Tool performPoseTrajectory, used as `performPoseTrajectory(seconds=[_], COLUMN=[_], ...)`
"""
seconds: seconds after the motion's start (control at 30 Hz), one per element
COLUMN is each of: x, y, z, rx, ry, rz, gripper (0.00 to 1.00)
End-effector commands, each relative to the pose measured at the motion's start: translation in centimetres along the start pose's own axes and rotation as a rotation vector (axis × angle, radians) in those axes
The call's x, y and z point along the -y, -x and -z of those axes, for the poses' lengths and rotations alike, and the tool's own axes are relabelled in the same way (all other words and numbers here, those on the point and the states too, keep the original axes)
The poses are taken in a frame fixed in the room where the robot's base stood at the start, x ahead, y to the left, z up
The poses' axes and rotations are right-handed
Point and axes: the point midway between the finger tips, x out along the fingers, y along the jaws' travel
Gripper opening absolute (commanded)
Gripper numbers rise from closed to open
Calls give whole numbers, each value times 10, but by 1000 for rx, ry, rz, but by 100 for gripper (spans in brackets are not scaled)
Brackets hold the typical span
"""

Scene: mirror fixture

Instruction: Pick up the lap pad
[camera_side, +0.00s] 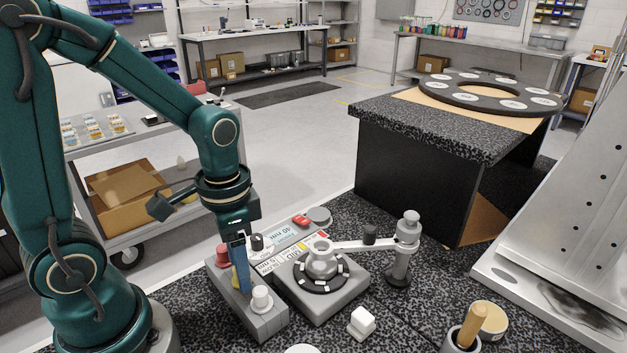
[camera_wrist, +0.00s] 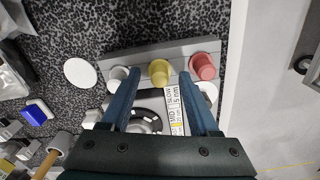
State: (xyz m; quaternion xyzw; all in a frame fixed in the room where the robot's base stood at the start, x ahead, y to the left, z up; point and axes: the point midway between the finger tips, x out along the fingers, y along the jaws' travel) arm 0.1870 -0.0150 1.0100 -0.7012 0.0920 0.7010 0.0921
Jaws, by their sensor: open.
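Three knobbed pads stand in a row on a grey block (camera_side: 263,325): a red pad (camera_side: 222,252), a yellow pad (camera_side: 235,279) and a white pad (camera_side: 261,298). I cannot tell from looks alone which is the lap pad named. In the wrist view the yellow pad (camera_wrist: 158,70) lies between my fingertips, the white pad (camera_wrist: 118,74) is by the left finger and the red pad (camera_wrist: 203,66) is beyond the right one. My gripper (camera_side: 240,280) points down with its blue fingers apart at the row. The fingers partly hide the yellow pad; contact cannot be told.
Right of the row is a lapping machine (camera_side: 322,300) with a dark ring, metal weight and a swing arm on a post (camera_side: 402,255). A small white block (camera_side: 362,321) and a cup holding a wooden-handled tool (camera_side: 470,325) stand at the front. A slanted metal plate (camera_side: 575,220) is at right.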

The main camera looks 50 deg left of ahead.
Motion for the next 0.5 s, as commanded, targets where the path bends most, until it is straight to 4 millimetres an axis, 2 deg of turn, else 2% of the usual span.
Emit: performPoseTrajectory(seconds=[0.17, 0.3, 0.33, 0.5], x=[0, 0, 0, 0], y=[0, 0, 0, 0], z=[0, 0, 0, 0], rx=[0, 0, 0, 0], ry=[0, 0, 0, 0], rz=[0, 0, 0, 0], gripper=[62, 8, 0, 0])
